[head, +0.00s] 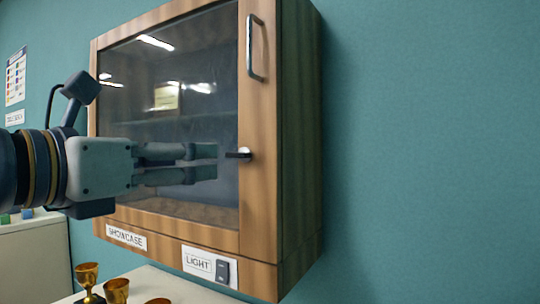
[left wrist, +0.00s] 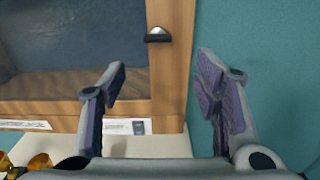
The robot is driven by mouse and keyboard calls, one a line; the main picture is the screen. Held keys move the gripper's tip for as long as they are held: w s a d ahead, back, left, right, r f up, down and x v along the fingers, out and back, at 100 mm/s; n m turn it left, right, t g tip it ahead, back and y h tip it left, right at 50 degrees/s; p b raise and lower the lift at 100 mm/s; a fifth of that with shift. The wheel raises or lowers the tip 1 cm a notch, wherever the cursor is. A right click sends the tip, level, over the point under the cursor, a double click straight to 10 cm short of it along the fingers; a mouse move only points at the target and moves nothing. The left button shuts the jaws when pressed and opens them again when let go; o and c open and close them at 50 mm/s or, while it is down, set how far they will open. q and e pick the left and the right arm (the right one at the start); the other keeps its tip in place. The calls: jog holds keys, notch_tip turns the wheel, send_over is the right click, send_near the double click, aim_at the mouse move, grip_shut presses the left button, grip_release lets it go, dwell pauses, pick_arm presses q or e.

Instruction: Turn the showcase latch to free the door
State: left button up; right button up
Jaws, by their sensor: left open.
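The showcase (head: 299,150) is a wooden wall cabinet with a dark glass door (head: 180,95), which is closed. My right gripper is not in view.
A vertical metal door handle (head: 255,48) is above the latch. A light switch (head: 222,270) is on the cabinet's lower edge beside a LIGHT label. Several gold cups (head: 117,290) stand below on a white surface. The wall (head: 430,150) on the right is bare.

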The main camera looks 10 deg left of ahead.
aim_at(235, 155)
pick_arm(q)
jog(key=b+x, duration=0.1)
jog(key=x, duration=0.4)
jog(key=b+x, duration=0.2)
jog(key=x, duration=0.4)
jog(key=shift+w+r, duration=0.25)
jog(key=shift+w, duration=0.1)
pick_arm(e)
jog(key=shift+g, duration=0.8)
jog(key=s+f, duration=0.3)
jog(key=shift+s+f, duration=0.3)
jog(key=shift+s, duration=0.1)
pick_arm(q)
jog(key=shift+c, duration=0.6)
jog(key=c, duration=1)
